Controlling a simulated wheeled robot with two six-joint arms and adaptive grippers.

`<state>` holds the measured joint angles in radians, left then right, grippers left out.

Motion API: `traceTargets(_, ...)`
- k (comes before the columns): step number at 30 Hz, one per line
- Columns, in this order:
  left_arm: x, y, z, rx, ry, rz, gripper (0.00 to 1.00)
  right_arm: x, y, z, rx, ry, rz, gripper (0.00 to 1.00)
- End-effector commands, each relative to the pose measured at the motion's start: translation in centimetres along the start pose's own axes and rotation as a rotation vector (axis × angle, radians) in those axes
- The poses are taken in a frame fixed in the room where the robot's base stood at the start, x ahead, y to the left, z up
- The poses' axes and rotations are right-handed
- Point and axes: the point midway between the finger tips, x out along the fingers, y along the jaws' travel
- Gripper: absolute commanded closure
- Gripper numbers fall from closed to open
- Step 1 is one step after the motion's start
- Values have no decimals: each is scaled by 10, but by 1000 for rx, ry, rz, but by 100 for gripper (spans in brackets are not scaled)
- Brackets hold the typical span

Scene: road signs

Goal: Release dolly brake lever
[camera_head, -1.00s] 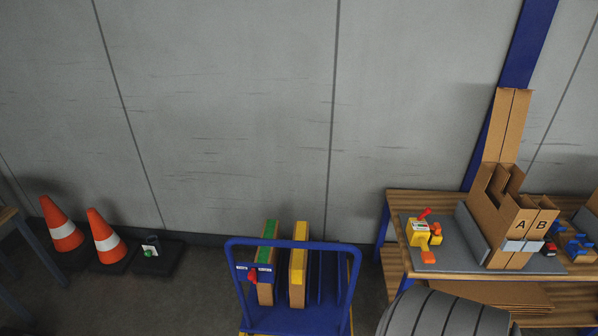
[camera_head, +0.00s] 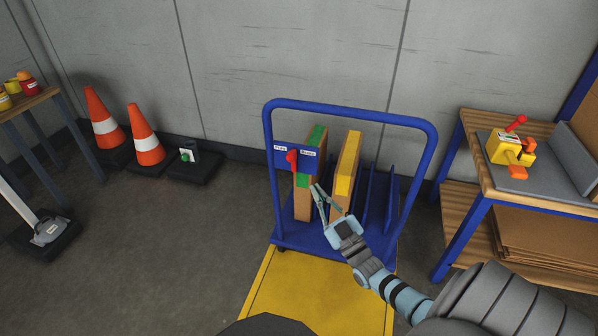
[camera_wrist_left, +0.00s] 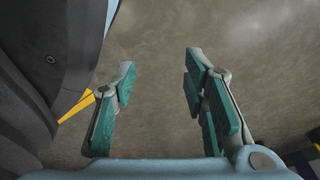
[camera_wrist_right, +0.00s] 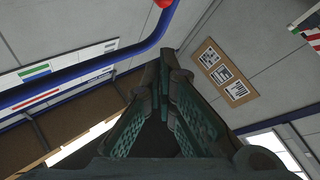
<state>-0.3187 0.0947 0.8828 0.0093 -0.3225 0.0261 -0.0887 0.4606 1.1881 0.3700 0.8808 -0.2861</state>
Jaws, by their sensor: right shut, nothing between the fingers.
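The dolly (camera_head: 431,165) has a blue tubular frame and stands ahead of me. Its red brake lever (camera_head: 292,156) sits on a blue plate with two small white labels, on the left side of the frame; its exact angle is hard to tell. My right gripper (camera_head: 318,193) is shut and empty, below and to the right of the lever, apart from it. The right wrist view shows its fingers (camera_wrist_right: 163,62) together and a blue bar crossing the upper left. My left gripper (camera_wrist_left: 161,62) is open and empty above the floor, outside the head view.
Green-topped (camera_head: 315,140) and yellow-topped (camera_head: 346,170) boards stand on the dolly. A yellow floor area (camera_head: 290,300) lies before it. Two cones (camera_head: 146,135) stand left. A workbench (camera_head: 540,198) with a yellow device (camera_head: 508,148) is at right. Open floor lies left of the dolly.

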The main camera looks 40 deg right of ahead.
Motion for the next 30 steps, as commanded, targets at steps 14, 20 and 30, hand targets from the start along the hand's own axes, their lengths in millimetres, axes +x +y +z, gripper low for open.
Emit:
traceTargets(14,18,21,-48,-52,83,36,60,88,-3,22,1,-3,0,100)
traceTargets(20,1,22,-68,-24,63,37,60,99,-2,30,1,-5,-2,100)
traceTargets(30,-5,22,-71,-19,58,37,60,101,-1,30,1,-5,-3,100)
